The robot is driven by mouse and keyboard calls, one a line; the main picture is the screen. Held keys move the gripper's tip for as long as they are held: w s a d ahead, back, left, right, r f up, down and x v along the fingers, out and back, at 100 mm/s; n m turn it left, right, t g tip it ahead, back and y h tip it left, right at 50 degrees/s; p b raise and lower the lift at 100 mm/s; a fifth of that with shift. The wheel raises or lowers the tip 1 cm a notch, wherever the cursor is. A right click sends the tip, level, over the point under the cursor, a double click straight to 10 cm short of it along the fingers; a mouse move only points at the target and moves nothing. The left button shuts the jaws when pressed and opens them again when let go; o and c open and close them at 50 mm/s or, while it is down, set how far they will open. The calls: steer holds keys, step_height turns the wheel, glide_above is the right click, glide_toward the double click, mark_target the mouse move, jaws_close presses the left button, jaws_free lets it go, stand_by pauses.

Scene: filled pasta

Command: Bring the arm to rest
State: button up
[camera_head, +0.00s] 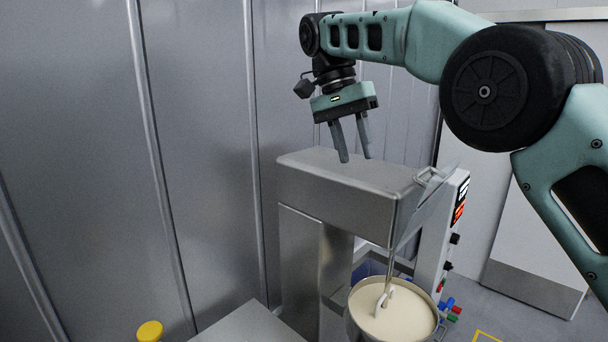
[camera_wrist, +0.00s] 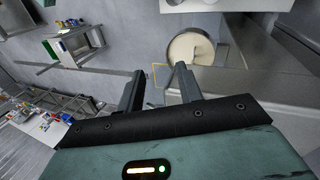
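My gripper (camera_head: 355,158) hangs from my raised teal arm, fingers pointing down, over the top of a steel mixing machine (camera_head: 335,185). Its two fingers are apart with nothing between them. In the wrist view my gripper (camera_wrist: 160,92) also shows open and empty. The fingertips appear above the machine's top; whether they touch it is hard to tell, but a gap seems to show.
The mixer's bowl (camera_head: 398,318) holds pale dough with a hook in it; it also shows in the wrist view (camera_wrist: 191,50). A control panel (camera_head: 452,225) is at the machine's right. Metal wall panels (camera_head: 200,120) stand behind. A yellow-topped object (camera_head: 150,331) is at lower left.

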steer(key=s+a+f+n+y+b, duration=0.1)
steer(key=s+f+n+y+b, duration=0.1)
steer(key=s+f+n+b, duration=0.75)
steer(key=s+a+f+y+b, duration=0.1)
steer(key=s+f+b, duration=0.45)
steer(key=f, duration=0.85)
steer(key=s+d+f+n+t+b, duration=0.1)
steer(key=s+d+f+n+b, duration=0.1)
steer(key=s+f, duration=0.6)
steer(key=s+d+f+n+t+b, duration=0.1)
steer(key=s+d+f+n+b, duration=0.2)
steer(key=s+f, duration=0.6)
steer(key=shift+s+d+y+b, duration=0.35)
steer(key=shift+s+d, duration=0.4)
steer(key=shift+d, duration=0.3)
